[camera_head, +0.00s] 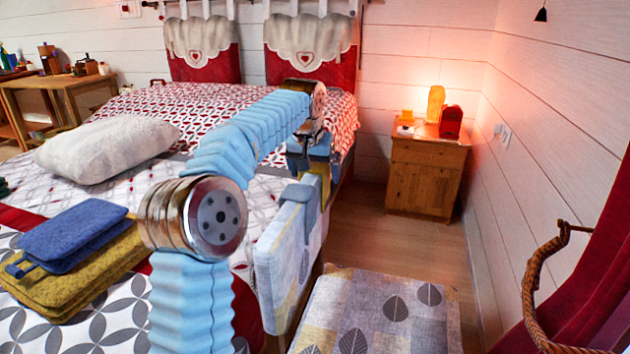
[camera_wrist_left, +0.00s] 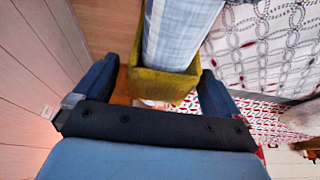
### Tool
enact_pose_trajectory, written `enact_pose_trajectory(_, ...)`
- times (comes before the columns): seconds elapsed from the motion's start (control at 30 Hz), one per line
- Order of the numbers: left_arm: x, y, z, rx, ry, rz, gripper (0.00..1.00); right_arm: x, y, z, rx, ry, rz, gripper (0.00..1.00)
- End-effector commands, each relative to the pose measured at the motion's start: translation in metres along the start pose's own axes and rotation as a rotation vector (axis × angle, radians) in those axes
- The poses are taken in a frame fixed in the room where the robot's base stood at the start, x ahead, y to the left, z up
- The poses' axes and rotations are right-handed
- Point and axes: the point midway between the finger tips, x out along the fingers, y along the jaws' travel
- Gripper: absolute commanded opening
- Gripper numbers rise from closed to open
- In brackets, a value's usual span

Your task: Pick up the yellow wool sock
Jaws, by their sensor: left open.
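A mustard-yellow fabric piece, which looks like the yellow wool sock (camera_wrist_left: 163,88), shows between my left fingers in the left wrist view. In the head view only a narrow strip of it (camera_head: 322,167) shows below the gripper, at the bed's right side. It sits against the end of a pale blue plaid padded piece (camera_wrist_left: 178,35). My left gripper (camera_wrist_left: 155,92) is open, one finger on each side of the yellow piece with gaps visible. In the head view the gripper (camera_head: 312,152) is partly hidden by its own arm. My right gripper is not in view.
The bed (camera_head: 255,190) carries a pale pillow (camera_head: 108,148) and a folded blue cloth (camera_head: 72,235) on a mustard one (camera_head: 85,283). A leaf-patterned padded piece (camera_head: 385,315) is at front. A wooden nightstand (camera_head: 425,178) stands by the wall. Floor (camera_head: 370,235) shows between.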

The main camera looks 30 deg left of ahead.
Motion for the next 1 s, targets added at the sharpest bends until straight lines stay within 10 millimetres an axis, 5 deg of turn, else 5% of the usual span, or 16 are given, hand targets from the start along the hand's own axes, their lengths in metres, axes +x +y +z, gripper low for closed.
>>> enact_pose_trajectory(0.2, 0.030, -0.001, 0.002, 0.000, -0.002, 0.002, 0.98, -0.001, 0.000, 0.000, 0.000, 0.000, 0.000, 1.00)
enact_pose_trajectory(0.47, 0.032, -0.001, 0.001, 0.000, 0.000, 0.002, 0.96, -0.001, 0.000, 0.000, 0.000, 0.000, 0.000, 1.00)
enact_pose_trajectory(0.8, 0.032, -0.001, 0.001, 0.000, 0.000, 0.002, 0.44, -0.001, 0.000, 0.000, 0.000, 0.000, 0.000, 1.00)
enact_pose_trajectory(1.0, 0.032, -0.001, 0.001, 0.000, 0.000, 0.002, 0.42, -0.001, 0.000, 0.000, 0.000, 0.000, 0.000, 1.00)
